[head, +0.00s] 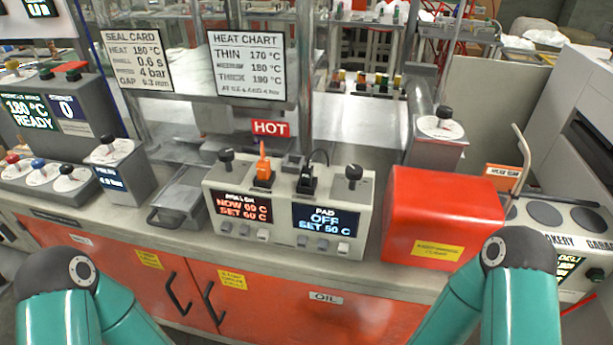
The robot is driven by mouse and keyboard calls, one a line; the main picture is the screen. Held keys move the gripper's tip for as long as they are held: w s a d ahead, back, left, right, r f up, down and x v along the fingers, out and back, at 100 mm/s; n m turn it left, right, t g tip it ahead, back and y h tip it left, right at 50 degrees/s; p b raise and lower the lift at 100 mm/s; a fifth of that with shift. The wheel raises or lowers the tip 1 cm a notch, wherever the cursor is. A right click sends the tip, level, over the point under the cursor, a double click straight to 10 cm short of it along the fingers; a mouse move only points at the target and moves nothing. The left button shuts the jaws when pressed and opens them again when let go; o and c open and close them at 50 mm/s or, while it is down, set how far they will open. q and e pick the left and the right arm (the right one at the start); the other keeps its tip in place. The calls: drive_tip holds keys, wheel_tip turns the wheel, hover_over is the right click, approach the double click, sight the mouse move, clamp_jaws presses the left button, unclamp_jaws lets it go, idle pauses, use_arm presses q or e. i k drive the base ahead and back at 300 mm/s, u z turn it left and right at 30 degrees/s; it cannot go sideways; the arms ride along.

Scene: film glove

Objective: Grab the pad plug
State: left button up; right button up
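A pale two-channel control box (290,205) stands on the counter in the middle. Its right display (325,219) reads PAD, OFF, SET 50 C. A black plug (307,180) with a dark looped cable stands upright in the top of the box above that display, so it appears to be the pad plug. An orange plug (263,172) stands to its left, above the display reading NOW 60 C, SET 60 C. Teal links of both my arms show at the bottom left and bottom right, well apart from the box. Neither gripper is in view.
Black knobs (226,157) and (353,174) flank the plugs. A red HOT sign (270,128) stands behind. A red box (441,215) is close on the right, and a metal tray (181,193) on the left. A narrow strip of counter in front is clear.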

sight(306, 174)
drive_tip(key=z, duration=2.4)
drive_tip(key=i, duration=0.1)
drive_tip(key=u, duration=3.85)
drive_tip(key=k, duration=1.35)
drive_tip(key=z, duration=0.25)
drive_tip(key=i, duration=1)
drive_tip(key=z, duration=0.1)
